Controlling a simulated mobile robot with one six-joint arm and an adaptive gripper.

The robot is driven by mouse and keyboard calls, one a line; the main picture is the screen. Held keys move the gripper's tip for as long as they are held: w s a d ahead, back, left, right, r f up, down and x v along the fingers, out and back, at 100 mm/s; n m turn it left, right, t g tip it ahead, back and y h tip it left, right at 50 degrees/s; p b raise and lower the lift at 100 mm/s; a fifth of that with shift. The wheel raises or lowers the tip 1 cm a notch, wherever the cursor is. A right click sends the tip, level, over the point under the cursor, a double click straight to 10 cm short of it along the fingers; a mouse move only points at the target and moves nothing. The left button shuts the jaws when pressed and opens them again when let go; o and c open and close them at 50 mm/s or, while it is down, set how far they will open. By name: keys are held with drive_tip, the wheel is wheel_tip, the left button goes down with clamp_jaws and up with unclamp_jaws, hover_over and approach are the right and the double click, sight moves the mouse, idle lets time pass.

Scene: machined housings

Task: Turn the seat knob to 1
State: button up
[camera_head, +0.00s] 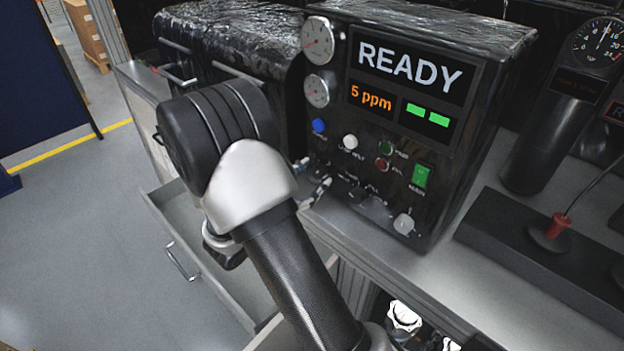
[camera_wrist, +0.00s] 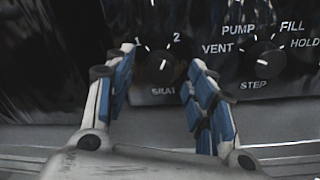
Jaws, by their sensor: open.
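The seat knob (camera_wrist: 157,68) is a round black knob on the dark panel, with 1 and 2 marked above it and a partly blurred SEAT label below. A short pale mark shows on the knob, but which number it points to is hard to tell. My gripper (camera_wrist: 163,57) is open, with one blue-padded finger on each side of the knob. Whether the pads touch it I cannot tell. In the head view my gripper (camera_head: 311,179) is at the lower left of the panel front, partly hidden by my arm.
A step knob (camera_wrist: 261,60) with VENT, PUMP, FILL and HOLD marks sits close to the right of my gripper. The black tester (camera_head: 455,115) reads READY and 5 ppm. An open drawer (camera_head: 205,260) and a red-collared stand (camera_head: 556,228) flank the area.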

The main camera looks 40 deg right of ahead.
drive_tip(key=shift+w+d, duration=0.1)
drive_tip(key=shift+d, duration=0.4)
drive_tip(key=c, duration=1.1)
drive_tip(key=shift+o, duration=0.2)
